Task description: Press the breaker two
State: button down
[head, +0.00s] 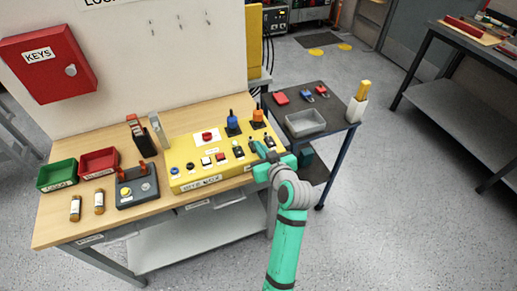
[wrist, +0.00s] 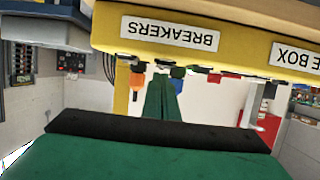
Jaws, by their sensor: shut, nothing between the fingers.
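The yellow control box (head: 180,182) sits on the wooden workbench. A row of small black-based switches (head: 238,151) is on the right part of its top; I cannot read which is breaker two. My gripper (head: 260,149) is over the box's right end, beside these switches, and hides part of them. Its fingers are shut with nothing between them. I cannot tell whether they touch a switch. In the wrist view the box's "BREAKERS" label (wrist: 170,32) appears upside down, and my green gripper finger (wrist: 160,98) points toward the box.
Blue (head: 232,122) and orange (head: 258,115) handles stand behind the switches. A red button (head: 207,136) and more buttons are further left. A dark box with a yellow button (head: 126,190), red and green bins, and a grey-tray cart (head: 305,122) are nearby.

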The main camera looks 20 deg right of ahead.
jog(key=shift+a+r, duration=0.1)
jog(key=shift+r, duration=0.3)
jog(key=shift+r, duration=0.5)
jog(key=r, duration=0.1)
jog(key=s+r, duration=0.1)
jog(key=r, duration=0.1)
jog(key=f+v, duration=0.1)
jog(key=v, duration=0.8)
jog(key=shift+s+f, duration=0.3)
jog(key=shift+f, duration=0.05)
